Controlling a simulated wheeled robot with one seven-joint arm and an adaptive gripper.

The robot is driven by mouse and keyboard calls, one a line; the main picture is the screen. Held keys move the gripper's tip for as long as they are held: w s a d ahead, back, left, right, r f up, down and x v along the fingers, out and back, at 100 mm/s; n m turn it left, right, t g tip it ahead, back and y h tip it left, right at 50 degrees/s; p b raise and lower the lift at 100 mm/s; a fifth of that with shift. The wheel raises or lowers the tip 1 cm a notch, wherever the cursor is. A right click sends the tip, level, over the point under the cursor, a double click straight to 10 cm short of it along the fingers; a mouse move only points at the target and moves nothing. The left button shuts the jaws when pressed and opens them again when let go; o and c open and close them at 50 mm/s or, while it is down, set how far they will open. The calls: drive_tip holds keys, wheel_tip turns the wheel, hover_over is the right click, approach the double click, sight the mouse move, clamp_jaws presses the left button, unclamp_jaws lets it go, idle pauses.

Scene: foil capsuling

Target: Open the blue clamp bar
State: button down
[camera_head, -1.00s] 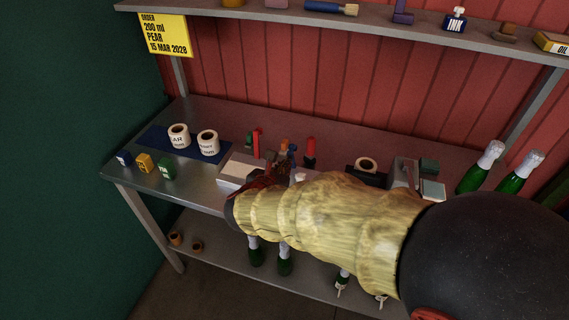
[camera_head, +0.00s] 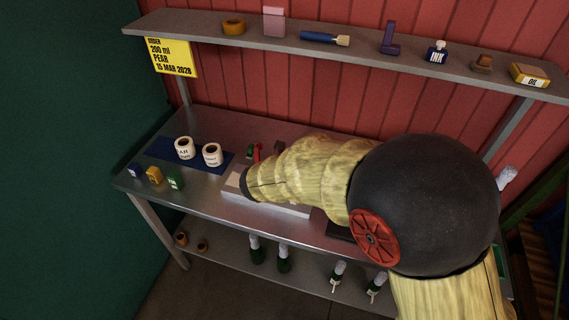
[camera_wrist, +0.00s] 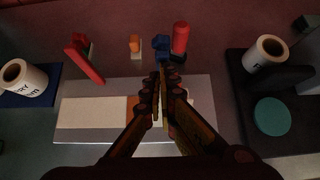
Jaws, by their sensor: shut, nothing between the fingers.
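The blue clamp bar (camera_wrist: 161,45) shows in the wrist view just beyond my fingertips, at the far edge of a light metal plate (camera_wrist: 205,88). My gripper (camera_wrist: 161,70) is shut and empty, its fingers together over the plate and pointing at the blue part. The fingertips look very close to it; I cannot tell whether they touch. An orange piece (camera_wrist: 135,45) stands to its left and a red cylinder (camera_wrist: 180,38) to its right. In the head view my arm hides the gripper and the clamp bar.
A red lever (camera_wrist: 84,60) stands at the left of the plate. Label rolls (camera_head: 184,148) sit on a blue mat (camera_head: 163,147) at the left. A black holder (camera_wrist: 240,85) with a roll stands right of the plate. A shelf (camera_head: 270,42) runs above the bench.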

drive_tip(key=shift+w+d+r+g+p, duration=0.15)
drive_tip(key=shift+w+p, duration=0.2)
drive_tip(key=shift+p, duration=0.15)
drive_tip(key=shift+w+d+r+g+p, duration=0.15)
drive_tip(key=shift+w+p, duration=0.15)
drive_tip(key=shift+p, duration=0.2)
drive_tip(key=shift+w, duration=0.2)
